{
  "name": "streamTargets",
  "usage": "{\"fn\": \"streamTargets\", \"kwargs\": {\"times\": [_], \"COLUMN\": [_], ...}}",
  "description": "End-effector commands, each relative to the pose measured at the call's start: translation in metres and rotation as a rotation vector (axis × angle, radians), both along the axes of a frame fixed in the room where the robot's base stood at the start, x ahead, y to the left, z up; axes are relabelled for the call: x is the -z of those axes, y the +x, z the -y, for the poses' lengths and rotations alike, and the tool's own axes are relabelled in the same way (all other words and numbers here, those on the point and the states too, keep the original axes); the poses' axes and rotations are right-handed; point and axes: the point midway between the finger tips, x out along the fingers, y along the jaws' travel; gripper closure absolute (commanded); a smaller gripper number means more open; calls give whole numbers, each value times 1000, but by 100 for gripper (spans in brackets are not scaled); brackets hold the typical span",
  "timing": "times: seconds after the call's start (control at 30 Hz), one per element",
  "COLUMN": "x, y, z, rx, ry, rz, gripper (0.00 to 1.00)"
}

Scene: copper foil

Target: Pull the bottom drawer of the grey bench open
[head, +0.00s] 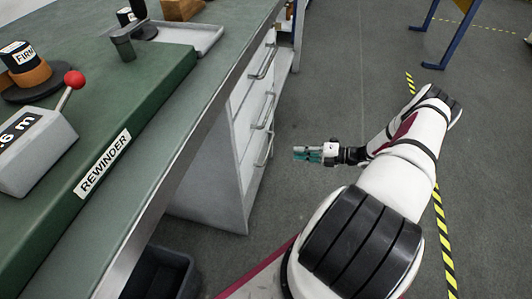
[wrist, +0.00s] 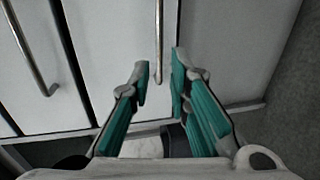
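The grey bench's drawer unit (head: 210,190) stands left of my gripper in the head view, with three drawer fronts one above another. The bottom drawer (head: 250,168) looks closed, with a metal bar handle (head: 266,150). My gripper (head: 300,153) has teal fingers and points at the drawer front from the right. In the wrist view, my gripper (wrist: 160,70) is open, with nothing clearly held. Whether the fingertips reach around the handle cannot be told.
The middle drawer's handle (head: 264,110) and the top handle (head: 263,62) are above. The bench's green worktop (head: 150,115) overhangs at left. A dark bin (head: 160,275) stands under the bench. The floor (head: 310,85) right of the drawers is clear up to the yellow-black tape (head: 443,235).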

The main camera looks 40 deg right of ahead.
Motion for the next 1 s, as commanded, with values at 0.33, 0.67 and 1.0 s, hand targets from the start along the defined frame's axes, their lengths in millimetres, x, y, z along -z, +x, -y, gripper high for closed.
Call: {"fn": "streamTargets", "kwargs": {"times": [0.33, 0.67, 1.0], "x": [13, 24, 26], "y": [48, 90, 102], "z": [-38, -71, -80], "rx": [-7, -6, -6], "ry": [-2, -3, -4], "rz": [2, 1, 1], "gripper": [83, 83, 83]}}
